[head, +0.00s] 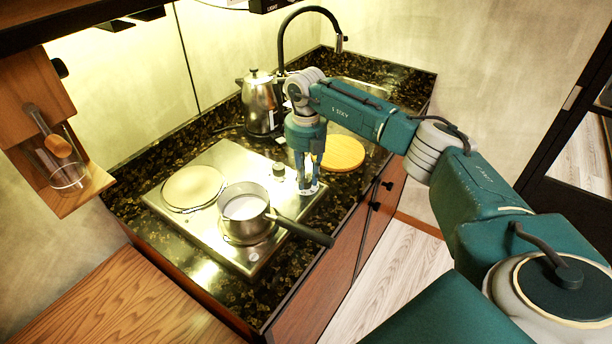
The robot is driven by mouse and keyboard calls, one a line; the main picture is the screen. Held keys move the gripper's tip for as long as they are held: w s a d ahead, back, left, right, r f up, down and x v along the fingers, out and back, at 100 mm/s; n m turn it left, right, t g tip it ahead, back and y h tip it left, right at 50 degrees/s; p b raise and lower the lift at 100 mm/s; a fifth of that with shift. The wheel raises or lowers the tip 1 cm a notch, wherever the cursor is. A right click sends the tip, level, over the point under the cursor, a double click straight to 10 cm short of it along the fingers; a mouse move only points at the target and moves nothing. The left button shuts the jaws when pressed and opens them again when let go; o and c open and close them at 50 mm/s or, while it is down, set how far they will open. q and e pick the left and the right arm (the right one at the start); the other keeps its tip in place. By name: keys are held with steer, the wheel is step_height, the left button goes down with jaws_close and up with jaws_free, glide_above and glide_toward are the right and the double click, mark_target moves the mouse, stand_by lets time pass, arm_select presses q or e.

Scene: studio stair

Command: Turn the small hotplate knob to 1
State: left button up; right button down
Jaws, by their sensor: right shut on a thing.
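The steel hob (165,205) is set in the dark stone counter. A large pale hotplate (193,187) is at its left, and a steel saucepan (243,213) stands on the smaller plate nearer me. One dark knob (278,171) shows at the hob's right part. My right gripper (310,189) points down at the hob's right edge, shut on the small hotplate knob. Its fingers hide that knob, so its setting cannot be read. My left gripper is not in view.
The saucepan handle (305,232) sticks out to the right, close below my right gripper. A steel kettle (262,105), a round wooden board (342,153) and a black tap (310,12) are behind. A wall shelf (88,190) holds a glass at left.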

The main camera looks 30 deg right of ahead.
mark_target(306, 179)
stand_by(0.4)
steer(key=c, duration=1.5)
jaws_free()
steer(key=shift+o, duration=0.2)
steer(key=shift+r, duration=0.15)
step_height(306, 179, up, 12)
